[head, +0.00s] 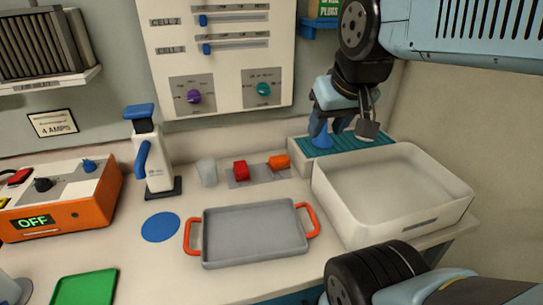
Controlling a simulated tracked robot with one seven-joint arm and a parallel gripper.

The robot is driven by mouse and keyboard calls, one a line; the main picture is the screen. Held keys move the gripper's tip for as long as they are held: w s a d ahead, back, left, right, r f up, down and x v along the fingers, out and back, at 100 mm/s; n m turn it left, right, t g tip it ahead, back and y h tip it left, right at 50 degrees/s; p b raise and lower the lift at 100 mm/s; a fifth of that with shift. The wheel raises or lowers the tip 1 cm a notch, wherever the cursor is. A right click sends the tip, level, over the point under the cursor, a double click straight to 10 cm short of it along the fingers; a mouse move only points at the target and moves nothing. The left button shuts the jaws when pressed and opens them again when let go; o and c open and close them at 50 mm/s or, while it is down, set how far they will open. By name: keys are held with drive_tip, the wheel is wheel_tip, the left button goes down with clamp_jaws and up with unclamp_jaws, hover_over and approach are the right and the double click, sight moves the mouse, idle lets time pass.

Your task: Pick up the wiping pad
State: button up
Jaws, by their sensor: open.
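I cannot tell for sure which thing is the wiping pad. My gripper (345,130) is open in the upper right, over a teal ribbed surface (345,143) on a pale block. A small blue cone-shaped thing (320,140) is on that surface, just below the left finger. I cannot tell whether the finger touches it. A flat green rectangle (85,288) lies at the lower left, partly cut off by the frame. A flat blue disc (160,227) lies left of the grey tray.
A grey tray (253,234) with red handles is mid-bench. A white bin (400,212) stands at the right, below my gripper.

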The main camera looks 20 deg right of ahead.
drive_tip(key=o, duration=0.3)
drive_tip(key=shift+w, duration=0.3)
drive_tip(key=o, duration=0.3)
drive_tip(key=w+f+n+g+h, duration=0.1)
drive_tip(key=w+n, duration=0.4)
drive_tip(key=w, duration=0.1)
drive_tip(key=shift+a, duration=0.2)
drive_tip(key=n+g+h, duration=0.3)
drive_tip(key=n, duration=1.3)
hover_over(277, 159)
drive_tip(key=s+a, duration=0.2)
drive_tip(key=a, duration=0.2)
wheel_tip(277, 159, down, 14)
drive_tip(key=x, duration=1.2)
drive_tip(key=shift+w+f, duration=0.15)
drive_tip(key=shift+w, duration=0.15)
